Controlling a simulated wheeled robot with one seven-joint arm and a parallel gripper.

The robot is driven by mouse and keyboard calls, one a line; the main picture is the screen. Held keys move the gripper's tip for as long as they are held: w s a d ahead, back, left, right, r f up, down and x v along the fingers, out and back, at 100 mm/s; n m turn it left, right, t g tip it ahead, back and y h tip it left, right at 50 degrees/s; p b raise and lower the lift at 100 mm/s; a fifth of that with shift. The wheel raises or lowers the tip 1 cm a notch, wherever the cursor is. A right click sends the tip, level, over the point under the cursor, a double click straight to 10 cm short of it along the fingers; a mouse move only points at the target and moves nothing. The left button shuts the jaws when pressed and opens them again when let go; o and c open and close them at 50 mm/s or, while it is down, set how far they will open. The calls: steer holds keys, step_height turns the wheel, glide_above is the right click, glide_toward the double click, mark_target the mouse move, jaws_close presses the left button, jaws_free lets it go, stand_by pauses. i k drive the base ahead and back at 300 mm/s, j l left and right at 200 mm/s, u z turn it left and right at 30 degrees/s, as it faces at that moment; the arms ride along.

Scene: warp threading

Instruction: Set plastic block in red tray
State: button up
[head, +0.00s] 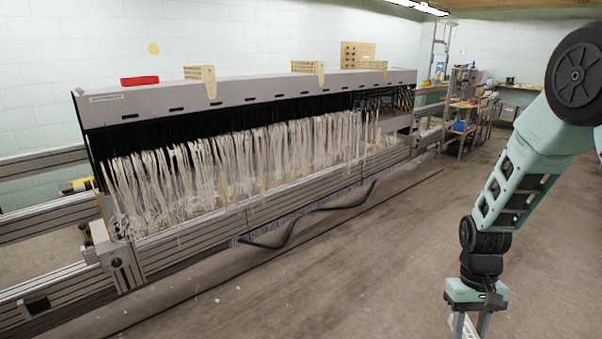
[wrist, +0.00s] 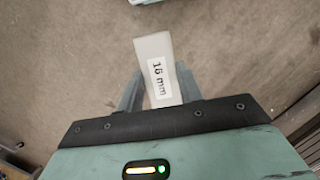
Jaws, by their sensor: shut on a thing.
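The red tray (head: 140,80) sits on top of the long grey machine, near its left end in the head view. My gripper (head: 470,325) hangs at the lower right of the head view, over the floor and well away from the tray. In the wrist view my gripper (wrist: 160,88) is shut on the white plastic block (wrist: 153,48), which bears a label reading "15 mm". The block sticks out past the fingertips. In the head view a pale piece of it (head: 466,328) shows between the fingers, cut off by the bottom edge.
The machine's top beam (head: 250,93) also carries several beige wooden blocks (head: 200,73). White threads (head: 240,165) hang below the beam. A dark bar (head: 310,210) juts out at the machine's front. The concrete floor (head: 350,270) between machine and arm is clear.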

mark_target(141, 84)
steer(key=i+u, duration=0.15)
steer(key=i, duration=0.4)
steer(key=i+l+u, duration=0.15)
steer(key=i, duration=0.35)
steer(key=i+u, duration=0.15)
steer(key=i, duration=0.4)
steer(key=i+l+u, duration=0.15)
steer(key=i, duration=0.35)
steer(key=i+l+u, duration=0.1)
steer(key=i+u, duration=0.35)
steer(key=i+l+u, duration=0.2)
steer(key=u, duration=0.2)
steer(key=i+l+u, duration=0.3)
steer(key=u, duration=0.15)
steer(key=i+l+u, duration=0.2)
steer(key=l+u, duration=0.2)
